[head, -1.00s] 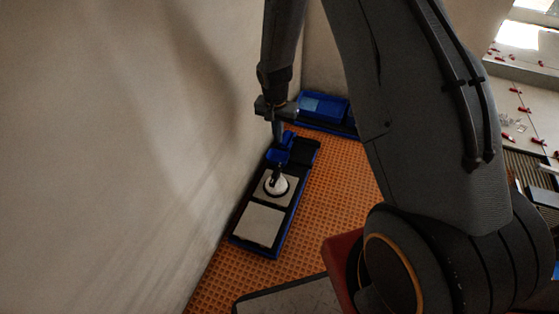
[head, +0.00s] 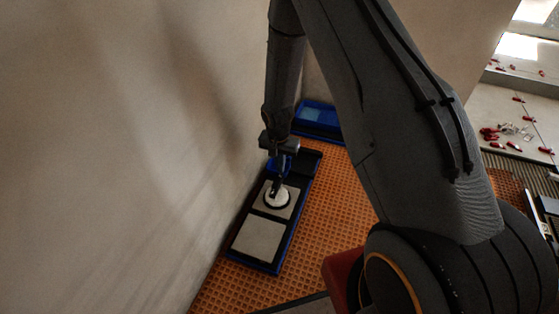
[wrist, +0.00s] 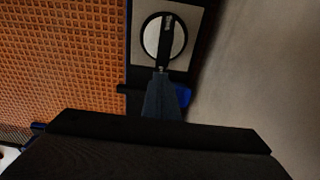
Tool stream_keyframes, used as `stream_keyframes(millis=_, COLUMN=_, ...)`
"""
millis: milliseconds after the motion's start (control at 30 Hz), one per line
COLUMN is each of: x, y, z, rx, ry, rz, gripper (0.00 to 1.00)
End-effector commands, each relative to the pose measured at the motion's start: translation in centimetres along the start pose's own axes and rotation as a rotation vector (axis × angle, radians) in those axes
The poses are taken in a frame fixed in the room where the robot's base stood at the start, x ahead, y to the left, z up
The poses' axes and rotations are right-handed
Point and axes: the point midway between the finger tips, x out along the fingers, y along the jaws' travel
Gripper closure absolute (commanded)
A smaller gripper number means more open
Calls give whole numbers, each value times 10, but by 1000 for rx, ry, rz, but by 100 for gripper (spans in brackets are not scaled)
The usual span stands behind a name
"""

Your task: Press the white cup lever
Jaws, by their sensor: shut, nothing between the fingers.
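The white suction cup (head: 280,200) sits on the farther of two grey tiles in the blue and black tray (head: 272,264). In the wrist view the white cup (wrist: 152,37) is round with a dark rim, and its dark lever (wrist: 164,44) lies across it. My gripper (head: 277,180) is shut and empty, pointing down close above the cup. In the wrist view my gripper's fingertips (wrist: 160,75) reach the near end of the lever; whether they touch it I cannot tell.
An orange waffled mat (head: 320,210) covers the floor right of the tray. A second blue tray (head: 318,118) lies behind. A pale wall (head: 120,150) runs close along the left. Red clips (head: 490,133) lie on tiles at right.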

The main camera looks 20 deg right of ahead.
Motion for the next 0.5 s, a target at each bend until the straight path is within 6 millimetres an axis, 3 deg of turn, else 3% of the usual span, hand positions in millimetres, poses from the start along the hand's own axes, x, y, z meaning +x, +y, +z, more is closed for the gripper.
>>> stream_keyframes(millis=167, x=15, y=0, z=0, rx=2, ry=1, rz=-1, gripper=100)
stream_keyframes(millis=500, x=16, y=0, z=0, rx=1, ry=1, rz=-1, gripper=100)
